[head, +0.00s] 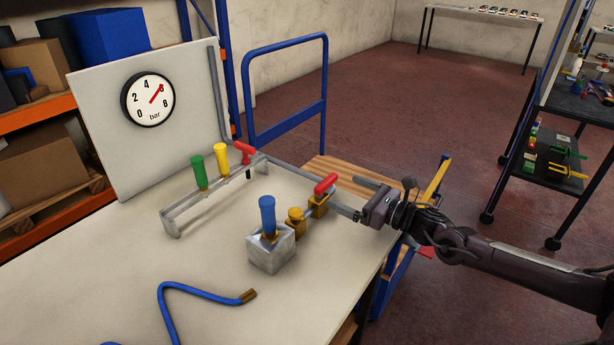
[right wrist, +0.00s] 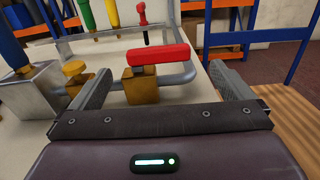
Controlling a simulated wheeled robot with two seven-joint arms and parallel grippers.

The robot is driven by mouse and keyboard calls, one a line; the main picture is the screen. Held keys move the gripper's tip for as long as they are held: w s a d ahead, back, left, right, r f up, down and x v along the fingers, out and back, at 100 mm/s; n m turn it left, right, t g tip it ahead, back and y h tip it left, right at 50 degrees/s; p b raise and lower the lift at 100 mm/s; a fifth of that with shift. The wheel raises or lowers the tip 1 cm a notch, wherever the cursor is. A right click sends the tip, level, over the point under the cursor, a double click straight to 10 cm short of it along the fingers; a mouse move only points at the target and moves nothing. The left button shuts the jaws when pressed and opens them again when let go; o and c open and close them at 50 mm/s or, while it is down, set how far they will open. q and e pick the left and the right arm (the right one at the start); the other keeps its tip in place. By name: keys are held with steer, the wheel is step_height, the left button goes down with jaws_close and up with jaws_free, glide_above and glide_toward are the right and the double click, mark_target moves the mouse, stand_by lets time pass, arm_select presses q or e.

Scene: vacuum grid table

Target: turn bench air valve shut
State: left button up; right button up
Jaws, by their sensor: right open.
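The bench air valve is a red lever (head: 325,184) on a brass body (head: 319,205) near the right side of the bench. In the right wrist view the red lever (right wrist: 158,56) lies lengthwise along the grey pipe (right wrist: 182,78), over the brass body (right wrist: 141,88). My right gripper (head: 352,196) is open and empty, just right of the valve. In the right wrist view its fingers (right wrist: 163,84) stand wide apart with the valve ahead between them; I see no contact with the lever. My left gripper is not in view.
A metal block with a blue handle (head: 268,215) and a brass knob (head: 296,220) stand left of the valve. A rail (head: 205,205) carries green, yellow and red handles. The gauge (head: 148,99) needle points up right. A blue hose (head: 205,292) lies in front.

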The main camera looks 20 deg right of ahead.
mark_target(330, 184)
steer(key=shift+w+a, duration=0.25)
steer(key=shift+w+a+r, duration=0.15)
steer(key=shift+w+r, duration=0.05)
steer(key=shift+p+x, duration=0.35)
steer(key=shift+x, duration=0.7)
steer(key=x, duration=0.2)
steer(key=shift+w+a, duration=0.2)
steer(key=shift+w, duration=0.05)
steer(key=shift+w+a, duration=0.2)
steer(key=shift+w, duration=0.15)
steer(key=shift+w+a, duration=0.1)
steer(key=shift+w, duration=0.05)
steer(key=shift+f, duration=0.1)
steer(key=c, duration=1.3)
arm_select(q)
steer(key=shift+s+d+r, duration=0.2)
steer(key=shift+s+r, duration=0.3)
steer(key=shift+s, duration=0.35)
arm_select(e)
steer(key=shift+c, duration=0.3)
